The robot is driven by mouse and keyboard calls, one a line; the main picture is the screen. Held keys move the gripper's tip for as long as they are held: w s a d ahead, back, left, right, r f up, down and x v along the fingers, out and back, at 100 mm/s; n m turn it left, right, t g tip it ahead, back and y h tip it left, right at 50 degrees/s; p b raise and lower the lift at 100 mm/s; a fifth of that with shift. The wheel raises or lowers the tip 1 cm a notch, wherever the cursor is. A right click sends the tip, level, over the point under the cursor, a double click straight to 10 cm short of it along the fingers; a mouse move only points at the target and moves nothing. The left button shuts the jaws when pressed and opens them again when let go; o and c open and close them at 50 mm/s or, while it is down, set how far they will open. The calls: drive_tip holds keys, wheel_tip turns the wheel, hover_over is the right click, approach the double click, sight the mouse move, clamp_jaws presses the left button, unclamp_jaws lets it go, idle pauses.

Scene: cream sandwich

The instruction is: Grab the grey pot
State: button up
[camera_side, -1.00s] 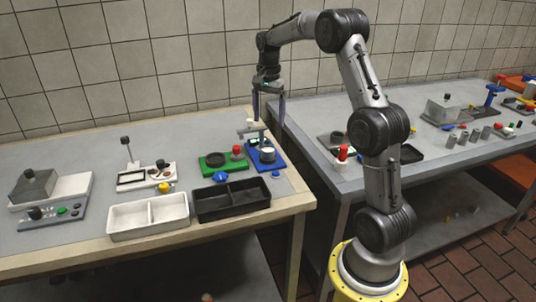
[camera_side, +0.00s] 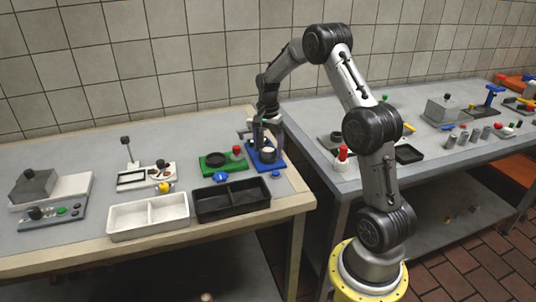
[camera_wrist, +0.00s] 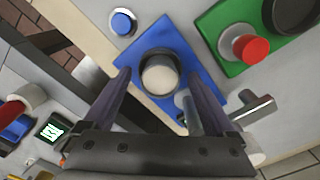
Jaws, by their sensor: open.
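The grey pot, a small round cup with a pale top (camera_wrist: 160,74), sits on a blue board (camera_wrist: 150,42). It also shows in the side view as a grey pot (camera_side: 269,154) on the blue board at the right end of the left table. My gripper (camera_wrist: 160,76) is open, pointing down, with one finger on each side of the pot in the wrist view. I cannot tell whether the fingers touch it or how far down they reach.
A grey post with a lever arm (camera_wrist: 252,108) stands close beside the right finger. A green board (camera_side: 222,161) with a red knob (camera_side: 237,151) lies to the left. A black tray (camera_side: 232,200) and white tray (camera_side: 148,216) stand in front. A blue button (camera_wrist: 122,22) is nearby.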

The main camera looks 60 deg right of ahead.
drive_tip(key=shift+c, duration=0.2)
clamp_jaws()
drive_tip(key=shift+r, duration=0.1)
